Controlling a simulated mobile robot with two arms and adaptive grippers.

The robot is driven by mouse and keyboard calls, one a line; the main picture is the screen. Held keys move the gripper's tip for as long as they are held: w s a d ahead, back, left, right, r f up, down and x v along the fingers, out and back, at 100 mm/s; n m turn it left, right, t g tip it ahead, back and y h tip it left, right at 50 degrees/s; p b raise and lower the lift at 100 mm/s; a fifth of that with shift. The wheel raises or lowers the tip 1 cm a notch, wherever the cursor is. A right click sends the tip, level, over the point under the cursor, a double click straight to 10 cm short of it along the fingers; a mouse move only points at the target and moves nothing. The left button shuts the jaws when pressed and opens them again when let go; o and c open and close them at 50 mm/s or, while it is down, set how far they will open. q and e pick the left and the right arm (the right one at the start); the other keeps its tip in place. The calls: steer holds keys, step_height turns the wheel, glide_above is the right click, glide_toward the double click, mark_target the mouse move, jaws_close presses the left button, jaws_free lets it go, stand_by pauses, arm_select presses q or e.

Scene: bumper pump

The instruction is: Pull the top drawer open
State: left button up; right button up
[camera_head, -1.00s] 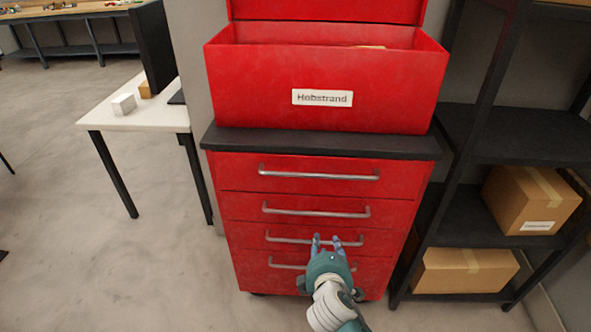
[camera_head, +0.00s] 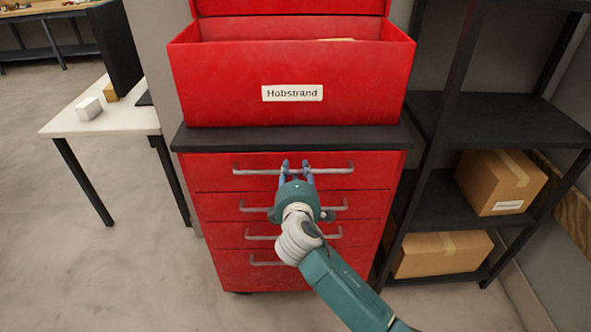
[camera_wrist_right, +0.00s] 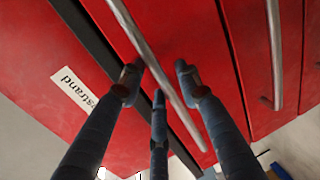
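The red tool cabinet (camera_head: 215,205) stands ahead with its drawers shut. The top drawer (camera_head: 215,180) has a long horizontal metal handle (camera_head: 340,170), also seen running diagonally in the right wrist view (camera_wrist_right: 140,42). My right gripper (camera_head: 296,166) is at the middle of this handle, its blue fingers spread apart. In the right wrist view, the handle passes between the open fingertips (camera_wrist_right: 158,75); I cannot tell whether any finger touches it. My left gripper is not in view.
A red open-topped box labelled Hobstrand (camera_head: 290,60) sits above the cabinet's black top (camera_head: 390,137). A black shelf rack (camera_head: 510,120) with cardboard boxes (camera_head: 495,180) stands close on the right. A white table (camera_head: 90,125) is on the left. The floor at left is clear.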

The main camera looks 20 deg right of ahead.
steer(key=shift+w+d+f, duration=0.1)
steer(key=shift+w, duration=0.25)
jaws_close()
steer(key=shift+s+f, duration=0.1)
